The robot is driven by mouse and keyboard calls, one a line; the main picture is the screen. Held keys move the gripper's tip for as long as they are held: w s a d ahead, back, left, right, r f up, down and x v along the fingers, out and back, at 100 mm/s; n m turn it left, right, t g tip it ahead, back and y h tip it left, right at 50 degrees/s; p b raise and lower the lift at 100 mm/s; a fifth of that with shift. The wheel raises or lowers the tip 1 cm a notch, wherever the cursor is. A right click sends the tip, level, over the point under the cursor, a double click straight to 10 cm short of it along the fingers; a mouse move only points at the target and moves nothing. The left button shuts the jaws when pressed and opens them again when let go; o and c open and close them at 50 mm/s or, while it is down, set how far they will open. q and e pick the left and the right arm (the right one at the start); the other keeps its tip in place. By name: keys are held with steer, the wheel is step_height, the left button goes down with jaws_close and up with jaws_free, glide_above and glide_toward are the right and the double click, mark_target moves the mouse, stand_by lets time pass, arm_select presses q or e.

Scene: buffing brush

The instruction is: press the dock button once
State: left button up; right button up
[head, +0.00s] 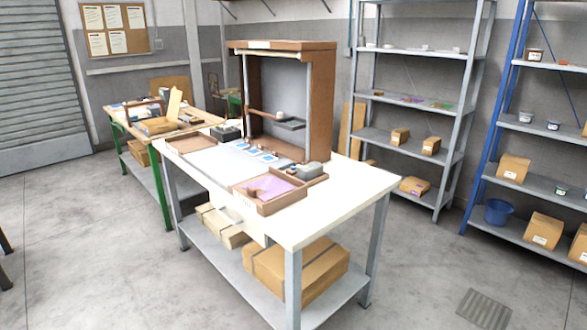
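A white-topped work table (335,210) stands in the middle of the head view. A brown wooden cabinet with an open front (321,105) stands on it. Inside the cabinet are a wooden-handled tool with a pale round end (280,115) and a small dark shelf (291,124). Grey blocks sit on the table, one at the cabinet's front right (309,169) and one at its left (227,132). Several blue-and-white pads (268,158) lie in front of the cabinet. I cannot make out which part is the dock button. Neither gripper is in view.
A wooden tray with a purple sheet (250,199) sits at the near edge, and an empty shallow tray (190,143) at the left. Cartons (310,272) lie on the table's lower shelf. A green-legged bench (168,212) and racks (440,155) stand behind. The near-left floor is open.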

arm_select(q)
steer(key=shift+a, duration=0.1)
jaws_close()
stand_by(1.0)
